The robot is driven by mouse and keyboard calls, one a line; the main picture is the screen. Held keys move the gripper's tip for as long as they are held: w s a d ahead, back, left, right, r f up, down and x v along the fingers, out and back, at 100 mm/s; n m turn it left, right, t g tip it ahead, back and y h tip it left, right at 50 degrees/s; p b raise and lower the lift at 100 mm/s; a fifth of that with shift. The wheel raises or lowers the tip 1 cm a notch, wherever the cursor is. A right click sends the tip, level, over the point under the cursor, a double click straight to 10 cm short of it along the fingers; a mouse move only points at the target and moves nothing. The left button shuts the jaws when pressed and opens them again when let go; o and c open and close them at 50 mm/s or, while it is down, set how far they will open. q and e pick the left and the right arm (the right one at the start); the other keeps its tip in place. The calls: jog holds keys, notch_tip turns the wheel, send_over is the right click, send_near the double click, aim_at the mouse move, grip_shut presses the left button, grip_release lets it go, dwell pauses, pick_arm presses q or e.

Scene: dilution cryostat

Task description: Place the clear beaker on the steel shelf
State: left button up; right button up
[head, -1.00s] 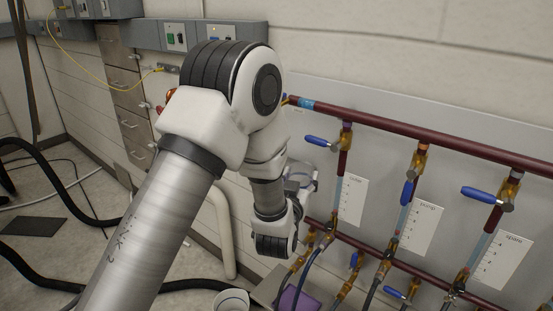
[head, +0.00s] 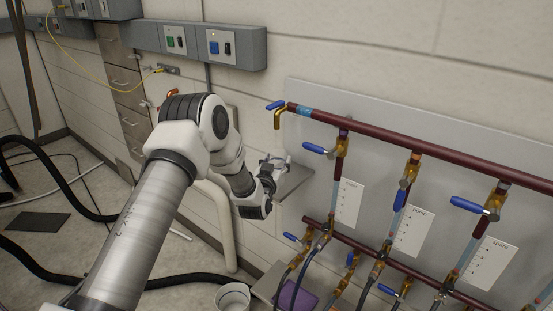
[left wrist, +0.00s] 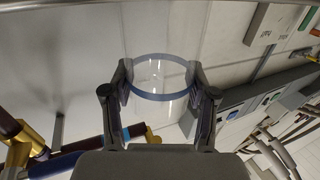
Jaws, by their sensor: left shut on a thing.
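The clear beaker (left wrist: 158,100), with a blue rim, sits between the two fingers of my left gripper (left wrist: 160,88) in the left wrist view. The gripper is shut on its sides. In the head view my left gripper (head: 274,166) is at the wall beside the steel shelf (head: 295,182), a small grey plate left of the pipe panel. The beaker is too small and too covered there to make out clearly. I cannot tell whether it touches the shelf. My right gripper is not in view.
The pipe panel (head: 400,130) with dark red pipes and blue-handled valves (head: 468,204) fills the right. A white container (head: 232,297) and a purple thing (head: 297,299) are low at the front. Grey switch boxes (head: 237,47) hang on the wall above.

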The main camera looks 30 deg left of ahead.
pick_arm(q)
jog(key=shift+d, duration=0.1)
jog(key=shift+s+f+b, duration=0.1)
jog(key=shift+f+b, duration=0.1)
jog(key=shift+b, duration=0.1)
jog(key=o, duration=1.1)
jog(key=shift+o, duration=0.2)
